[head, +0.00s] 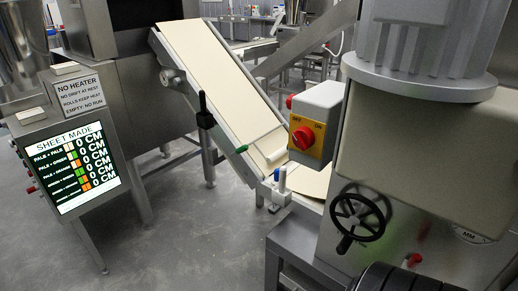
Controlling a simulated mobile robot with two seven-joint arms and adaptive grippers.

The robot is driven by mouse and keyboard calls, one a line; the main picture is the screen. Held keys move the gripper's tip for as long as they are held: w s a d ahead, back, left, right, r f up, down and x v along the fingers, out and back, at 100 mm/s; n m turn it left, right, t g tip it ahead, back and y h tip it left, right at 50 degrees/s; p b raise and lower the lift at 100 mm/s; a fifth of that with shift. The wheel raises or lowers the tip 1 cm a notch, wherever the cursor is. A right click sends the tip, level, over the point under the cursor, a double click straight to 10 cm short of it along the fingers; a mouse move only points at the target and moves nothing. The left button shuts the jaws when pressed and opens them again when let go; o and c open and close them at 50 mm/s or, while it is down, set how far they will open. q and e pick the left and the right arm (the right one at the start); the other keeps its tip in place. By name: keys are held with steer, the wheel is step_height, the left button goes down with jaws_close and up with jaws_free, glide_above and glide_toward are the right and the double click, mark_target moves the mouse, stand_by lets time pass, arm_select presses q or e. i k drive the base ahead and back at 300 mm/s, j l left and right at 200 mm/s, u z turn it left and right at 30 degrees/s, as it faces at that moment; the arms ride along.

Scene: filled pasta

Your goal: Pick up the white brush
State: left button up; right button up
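Neither of my grippers shows in the head view. I cannot pick out a white brush for certain. A small green-tipped part (240,149) sits at the conveyor's left edge. These parts are too small to tell whether any of them is a brush.
A large machine with a black handwheel (357,217) fills the right side. A grey box with a red knob (303,137) juts out beside the conveyor. A lit display (74,168) stands at left. Grey floor (180,245) is clear at the lower middle.

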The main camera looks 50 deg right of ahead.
mark_target(283, 169)
steer(key=i+z, duration=0.15)
steer(key=i, duration=0.6)
steer(key=i+j+z, duration=0.15)
steer(key=i, duration=0.6)
steer(key=i+u, duration=0.15)
steer(key=u, duration=0.25)
steer(key=i+l+u, duration=0.15)
steer(key=u, duration=0.2)
steer(key=i+l+u, duration=0.15)
steer(key=u, duration=0.25)
steer(key=i+l+u, duration=0.1)
steer(key=u, duration=0.3)
steer(key=l+u, duration=0.1)
steer(key=u, duration=0.4)
steer(key=l+u, duration=0.1)
steer(key=u, duration=0.4)
steer(key=l+u, duration=0.1)
steer(key=u, duration=0.4)
steer(key=l+u, duration=0.1)
steer(key=u, duration=0.4)
steer(key=l+u, duration=0.1)
steer(key=u, duration=0.4)
steer(key=k+u, duration=0.1)
steer(key=u, duration=0.85)
steer(key=k+u, duration=0.15)
steer(key=u, duration=0.35)
